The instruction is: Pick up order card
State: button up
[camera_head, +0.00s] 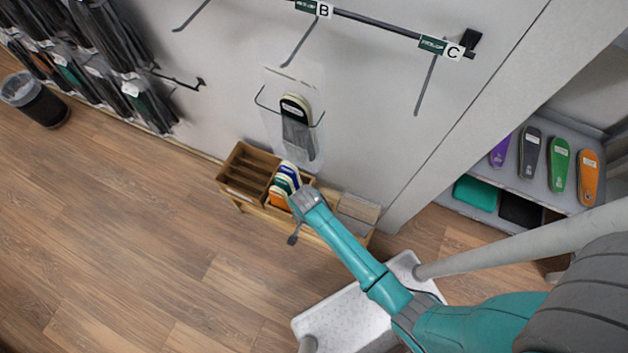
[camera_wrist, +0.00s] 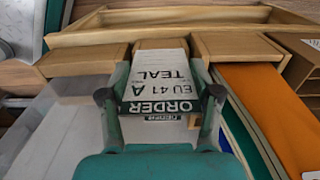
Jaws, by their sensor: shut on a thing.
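The order card (camera_wrist: 160,82) is a white card printed "ORDER", "TEAL" and "EU 41 A", upside down in the wrist view. It lies between the two fingers of my gripper (camera_wrist: 160,98), which is shut on it. Wooden box edges show just beyond the card. In the head view my gripper (camera_head: 305,199) is over the front of the wooden organiser (camera_head: 240,178), beside several coloured insoles (camera_head: 284,182). I cannot make out the card there.
An orange insole (camera_wrist: 262,100) lies close right of my gripper in the wrist view. A wall rack with a hanging insole pack (camera_head: 297,130) is behind. A shelf with insoles (camera_head: 557,165) stands at right, a bin (camera_head: 35,98) at far left. The floor at left is clear.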

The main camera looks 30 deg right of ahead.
jog(key=s+a, duration=0.6)
jog(key=a, duration=0.2)
jog(key=shift+s+a, duration=0.15)
jog(key=shift+a, duration=0.15)
dwell(0.3)
